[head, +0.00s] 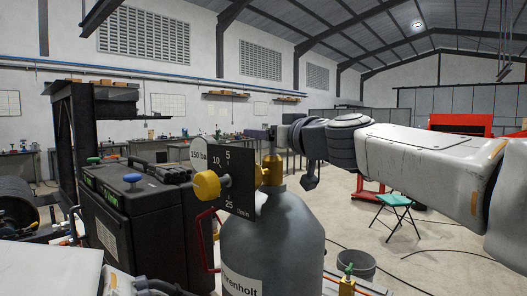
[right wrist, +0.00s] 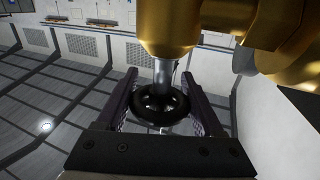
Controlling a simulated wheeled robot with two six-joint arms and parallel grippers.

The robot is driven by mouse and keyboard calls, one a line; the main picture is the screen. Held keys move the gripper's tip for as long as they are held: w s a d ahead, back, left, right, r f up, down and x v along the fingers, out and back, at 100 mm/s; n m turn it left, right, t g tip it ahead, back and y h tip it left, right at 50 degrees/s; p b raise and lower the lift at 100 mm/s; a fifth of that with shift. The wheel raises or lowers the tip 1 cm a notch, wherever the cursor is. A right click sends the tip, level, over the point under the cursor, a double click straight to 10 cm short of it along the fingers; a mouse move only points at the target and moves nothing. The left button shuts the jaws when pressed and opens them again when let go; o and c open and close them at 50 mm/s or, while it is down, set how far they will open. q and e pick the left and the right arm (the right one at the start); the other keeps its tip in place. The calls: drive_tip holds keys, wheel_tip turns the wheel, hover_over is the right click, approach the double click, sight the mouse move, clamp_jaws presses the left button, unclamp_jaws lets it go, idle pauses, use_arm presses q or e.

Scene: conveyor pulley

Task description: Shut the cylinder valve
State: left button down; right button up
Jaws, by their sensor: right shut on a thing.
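The grey gas cylinder (head: 270,245) stands upright in the middle foreground of the head view, with a brass valve (head: 271,168) on top. In the right wrist view the brass valve body (right wrist: 168,32) has a silver stem leading to a round black handwheel (right wrist: 160,107). My right gripper (right wrist: 160,92) has one finger on each side of the handwheel and is shut on it. In the head view my right gripper (head: 268,134) reaches the valve from the right, and the handwheel is hidden there. My left gripper is not in view.
A regulator with a yellow knob (head: 207,185) and a dark scale plate (head: 239,182) sits left of the valve. A black case (head: 150,215) stands further left. A green stool (head: 394,203) and a bucket (head: 355,264) are behind on the right; open floor lies there.

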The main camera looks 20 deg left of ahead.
drive_tip(key=shift+m+t+h+p, duration=0.35)
drive_tip(key=shift+m+t+h, duration=0.15)
drive_tip(key=shift+t+h, duration=0.1)
drive_tip(key=shift+w+d+f+m+t+h+p, duration=0.15)
drive_tip(key=shift+m+t+h+p, duration=0.7)
drive_tip(key=shift+p, duration=0.85)
drive_tip(key=shift+w+d+r+m+t+h+p, duration=0.15)
drive_tip(key=shift+m+t+h+p, duration=0.7)
drive_tip(key=shift+p, duration=0.85)
drive_tip(key=shift+w+d+f+m+t+h+p, duration=0.15)
drive_tip(key=shift+m+t+h+p, duration=0.35)
drive_tip(key=shift+h+p, duration=0.9)
drive_tip(key=shift+y+p, duration=0.3)
drive_tip(key=o, duration=1.4)
drive_tip(key=shift+d, duration=0.1)
